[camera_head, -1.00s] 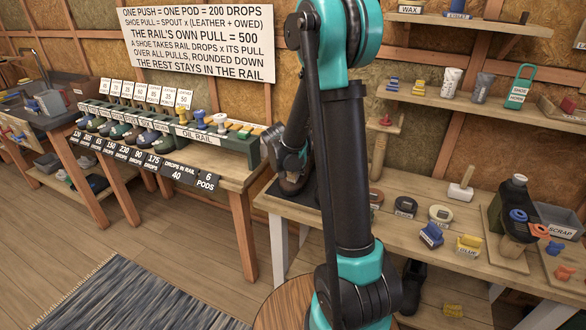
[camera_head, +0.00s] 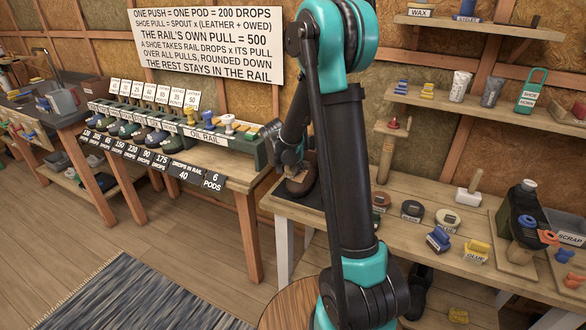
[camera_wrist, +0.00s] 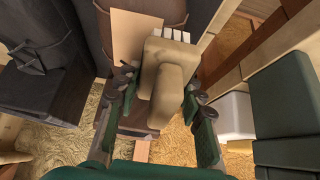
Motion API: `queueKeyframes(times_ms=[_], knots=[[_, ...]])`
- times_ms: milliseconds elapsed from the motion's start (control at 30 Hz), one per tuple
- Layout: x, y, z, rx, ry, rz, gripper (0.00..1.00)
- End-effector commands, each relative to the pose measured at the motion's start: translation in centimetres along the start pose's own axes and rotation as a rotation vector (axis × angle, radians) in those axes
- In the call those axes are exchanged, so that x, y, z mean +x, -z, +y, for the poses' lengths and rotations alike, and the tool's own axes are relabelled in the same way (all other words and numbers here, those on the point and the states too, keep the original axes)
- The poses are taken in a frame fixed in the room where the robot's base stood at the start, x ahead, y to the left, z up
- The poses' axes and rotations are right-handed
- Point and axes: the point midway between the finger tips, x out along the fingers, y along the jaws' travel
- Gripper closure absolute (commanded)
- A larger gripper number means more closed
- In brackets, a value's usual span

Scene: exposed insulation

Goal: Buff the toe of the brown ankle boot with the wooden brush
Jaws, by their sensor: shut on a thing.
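My gripper (camera_wrist: 160,88) is shut on the wooden brush (camera_wrist: 166,72) in the wrist view. The brush is tan, with a row of pale bristle tufts at the top of that view. In the head view my gripper (camera_head: 290,165) is partly hidden behind my arm at the left end of the long bench. The brown ankle boot (camera_head: 301,183) stands there on a dark mat, largely hidden by my arm. My gripper is close beside it. I cannot tell whether the bristles touch the boot's toe.
The oil rail (camera_head: 205,140) stands on the left bench. Shelves hang above; floor is free at front left.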

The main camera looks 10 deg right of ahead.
Motion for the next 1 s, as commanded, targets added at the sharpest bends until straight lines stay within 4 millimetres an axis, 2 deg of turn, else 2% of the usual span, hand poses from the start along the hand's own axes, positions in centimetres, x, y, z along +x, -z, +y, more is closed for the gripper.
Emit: queueKeyframes(times_ms=[167, 600, 833, 1000], knots=[[0.1, 0.3, 0.6, 0.002, -0.004, 0.002, 1.0], [0.0, 0.2, 4.1, 0.002, -0.006, 0.001, 1.0], [-0.3, 0.3, 4.2, 0.001, -0.005, 0.001, 1.0], [-0.2, 0.3, 3.4, 0.0, -0.004, 0.001, 1.0]])
